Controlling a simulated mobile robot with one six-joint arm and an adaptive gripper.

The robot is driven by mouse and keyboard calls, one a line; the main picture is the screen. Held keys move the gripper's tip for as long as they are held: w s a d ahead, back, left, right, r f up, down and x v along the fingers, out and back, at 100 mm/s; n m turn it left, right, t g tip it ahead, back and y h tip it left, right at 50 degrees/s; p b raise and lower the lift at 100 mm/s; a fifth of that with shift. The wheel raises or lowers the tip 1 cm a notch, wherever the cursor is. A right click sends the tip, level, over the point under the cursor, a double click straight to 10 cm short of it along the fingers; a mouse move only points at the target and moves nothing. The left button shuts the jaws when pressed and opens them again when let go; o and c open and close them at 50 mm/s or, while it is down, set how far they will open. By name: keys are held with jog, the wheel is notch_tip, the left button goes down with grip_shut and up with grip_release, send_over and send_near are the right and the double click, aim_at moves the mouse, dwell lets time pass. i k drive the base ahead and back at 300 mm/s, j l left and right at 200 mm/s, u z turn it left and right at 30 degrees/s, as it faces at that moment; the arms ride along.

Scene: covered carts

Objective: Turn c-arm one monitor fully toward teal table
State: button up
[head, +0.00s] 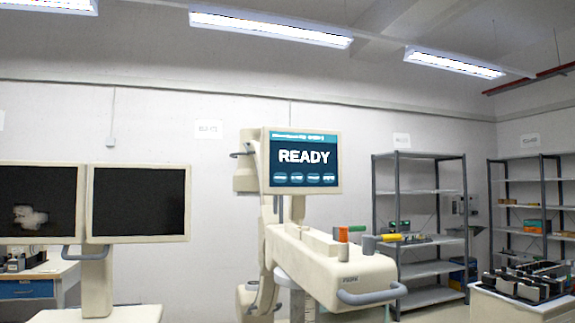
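A cream c-arm unit (335,270) stands in the middle, with a grey-blue front handle and orange, green and yellow controls on top. A monitor (305,161) showing "READY" on a dark teal screen sits above its body, screen facing mostly toward me and slightly right. A cream stand with two dark-screened monitors stands at the left: the left monitor (38,202) shows a faint grey image and the right one (138,203) is black. I cannot tell which unit is number one. No teal table is recognisable. My gripper is not in view.
A table with a blue drawer (28,289) stands at the far left, behind the twin monitors. Grey shelves (430,191) stand behind the c-arm on the right. A white table (515,305) with dark items is at the lower right. The floor is mostly hidden.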

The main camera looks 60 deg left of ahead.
aim_at(296, 164)
jog(key=i+l+u, duration=0.1)
jog(key=u, duration=0.35)
jog(key=i+l+u, duration=0.15)
jog(key=u, duration=0.35)
jog(key=i+l+u, duration=0.2)
jog(key=u, duration=0.25)
jog(key=l+u, duration=0.25)
jog(key=u, duration=0.25)
jog(key=i+l+u, duration=0.1)
jog(key=l+u, duration=0.2)
jog(key=u, duration=0.15)
jog(key=l+u, duration=0.1)
jog(key=l, duration=0.5)
jog(key=l+u, duration=0.15)
jog(key=l, duration=0.45)
jog(key=k+l+u, duration=0.1)
jog(key=l, duration=0.45)
jog(key=l+u, duration=0.15)
jog(key=l, duration=0.45)
jog(key=k+l+u, duration=0.1)
jog(key=l, duration=0.45)
jog(key=i+l, duration=0.55)
jog(key=i, duration=0.3)
